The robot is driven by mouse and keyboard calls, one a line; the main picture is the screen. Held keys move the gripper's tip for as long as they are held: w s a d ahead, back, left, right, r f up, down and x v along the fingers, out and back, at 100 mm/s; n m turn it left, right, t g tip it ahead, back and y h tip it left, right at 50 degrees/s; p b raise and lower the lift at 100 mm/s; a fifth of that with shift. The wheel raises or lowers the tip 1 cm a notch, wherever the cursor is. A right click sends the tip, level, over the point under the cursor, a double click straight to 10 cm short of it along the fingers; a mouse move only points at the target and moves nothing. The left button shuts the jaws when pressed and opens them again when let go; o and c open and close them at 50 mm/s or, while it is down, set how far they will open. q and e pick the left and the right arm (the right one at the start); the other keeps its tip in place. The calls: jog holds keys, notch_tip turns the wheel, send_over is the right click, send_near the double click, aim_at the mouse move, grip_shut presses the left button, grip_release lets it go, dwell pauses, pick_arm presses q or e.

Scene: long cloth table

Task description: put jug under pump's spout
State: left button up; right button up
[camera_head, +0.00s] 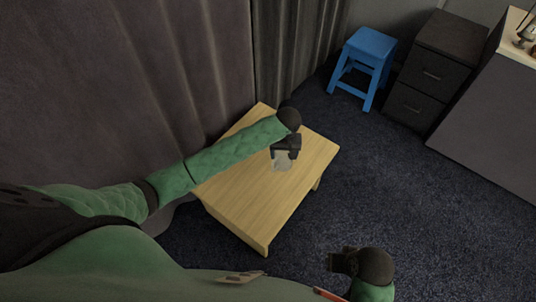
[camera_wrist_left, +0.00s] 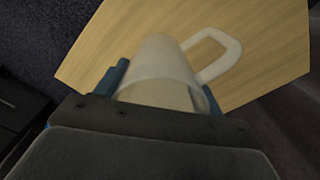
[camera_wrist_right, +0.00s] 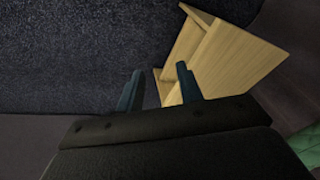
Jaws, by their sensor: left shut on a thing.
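A whitish, translucent jug (camera_head: 282,161) is over the small wooden table; its looped handle shows in the left wrist view (camera_wrist_left: 232,50). My left gripper (camera_head: 285,148) is shut on the jug, with a finger on each side of its body. I cannot tell whether the jug touches the tabletop. An object that may be the pump (camera_head: 529,36) stands at the far right, cut off by the picture edge; its spout is not clear. My right gripper (camera_head: 338,262) is empty in front of the table, and its fingers stand apart in the right wrist view (camera_wrist_right: 160,88).
The wooden table (camera_head: 245,215) stands beside grey curtains. A blue stool (camera_head: 368,45), a dark drawer cabinet (camera_head: 432,75) and a tall grey counter (camera_head: 490,120) with a pale top stand to the right. Dark carpet (camera_head: 380,165) lies open between table and counter.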

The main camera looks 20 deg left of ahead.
pick_arm(q)
jog(key=shift+w+a+f+p, duration=0.25)
jog(key=shift+w+a+f, duration=0.8)
jog(key=shift+f, duration=0.45)
jog(key=shift+w+a+f+p, duration=0.3)
jog(key=shift+w+a+f, duration=0.55)
jog(key=shift+a+f, duration=0.55)
jog(key=shift+w+a+f+p, duration=0.25)
jog(key=shift+w+a+f, duration=0.75)
jog(key=shift+f, duration=0.7)
pick_arm(e)
jog(key=shift+g+h, duration=0.4)
jog(key=d+r, duration=0.1)
jog(key=s+d+r, duration=0.1)
jog(key=d, duration=0.1)
jog(key=shift+r, duration=0.4)
pick_arm(q)
jog(key=shift+s, duration=0.1)
jog(key=o, duration=1)
jog(key=shift+f, duration=0.15)
